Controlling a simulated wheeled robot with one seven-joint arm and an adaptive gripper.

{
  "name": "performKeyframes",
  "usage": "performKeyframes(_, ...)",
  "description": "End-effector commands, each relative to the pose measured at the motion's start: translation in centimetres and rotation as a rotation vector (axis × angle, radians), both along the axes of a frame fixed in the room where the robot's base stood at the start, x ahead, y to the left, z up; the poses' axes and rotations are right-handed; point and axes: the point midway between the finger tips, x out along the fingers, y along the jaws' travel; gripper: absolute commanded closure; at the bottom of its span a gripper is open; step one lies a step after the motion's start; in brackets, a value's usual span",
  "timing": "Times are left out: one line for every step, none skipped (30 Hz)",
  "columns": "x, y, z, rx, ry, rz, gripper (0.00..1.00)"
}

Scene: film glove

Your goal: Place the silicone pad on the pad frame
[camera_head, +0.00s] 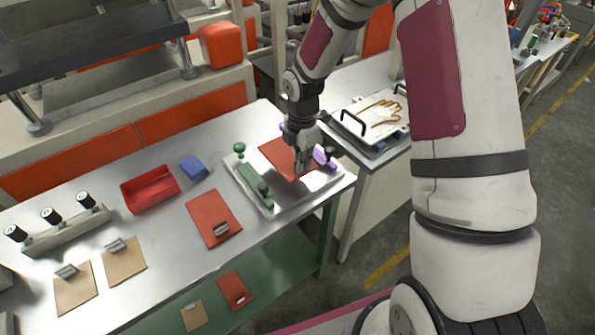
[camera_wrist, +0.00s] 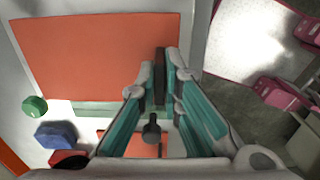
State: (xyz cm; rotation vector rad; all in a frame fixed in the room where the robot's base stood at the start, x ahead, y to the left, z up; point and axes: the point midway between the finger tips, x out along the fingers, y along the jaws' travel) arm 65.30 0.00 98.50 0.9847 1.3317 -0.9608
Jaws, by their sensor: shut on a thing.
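An orange-red pad (camera_head: 279,153) lies flat at the light metal pad frame (camera_head: 316,184) on the steel table. It fills much of the wrist view (camera_wrist: 95,55). My gripper (camera_head: 302,170) is above the pad's right part, fingers pointing down. In the wrist view the teal-lined fingers (camera_wrist: 162,75) are closed around a narrow dark grey piece, apparently the pad's grip tab. I cannot tell whether the pad touches the frame or hovers just above it. The frame carries a green bar (camera_head: 250,182) on its left and a purple part (camera_head: 324,157) on its right.
A second red pad (camera_head: 207,212) with a metal clip lies left of the frame. A blue block (camera_head: 194,167), a red bin (camera_head: 150,191) and two tan sheets (camera_head: 124,263) are farther left. A tray with a glove shape (camera_head: 378,120) stands on the table to the right.

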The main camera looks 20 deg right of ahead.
Motion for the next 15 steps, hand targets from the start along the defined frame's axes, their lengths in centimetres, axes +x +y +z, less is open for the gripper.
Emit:
performKeyframes(-0.1,0.1,-0.6,0.000,0.000,0.001,1.00)
performKeyframes(-0.1,0.1,-0.9,0.001,0.001,0.000,1.00)
performKeyframes(0.0,0.0,-1.1,0.000,0.000,0.000,1.00)
performKeyframes(0.0,0.0,-1.3,0.000,-0.001,-0.001,1.00)
performKeyframes(0.0,0.0,-1.6,0.000,0.000,-0.001,1.00)
performKeyframes(-0.1,0.0,-2.1,0.001,0.001,-0.001,1.00)
performKeyframes(-0.1,0.0,-2.5,0.000,0.002,0.000,1.00)
performKeyframes(-0.1,0.1,-2.9,0.000,0.002,0.000,1.00)
performKeyframes(-0.2,0.1,-3.5,0.000,0.002,0.000,1.00)
performKeyframes(-0.1,0.0,-3.9,0.001,0.001,0.000,1.00)
performKeyframes(-0.1,0.0,-4.3,0.000,0.002,-0.001,1.00)
performKeyframes(-0.1,0.0,-4.8,0.000,0.001,-0.001,1.00)
performKeyframes(0.0,0.1,-5.0,0.000,0.000,0.000,1.00)
performKeyframes(0.0,0.1,-5.3,0.000,-0.001,0.000,1.00)
performKeyframes(0.0,0.0,-5.5,0.000,0.000,0.000,1.00)
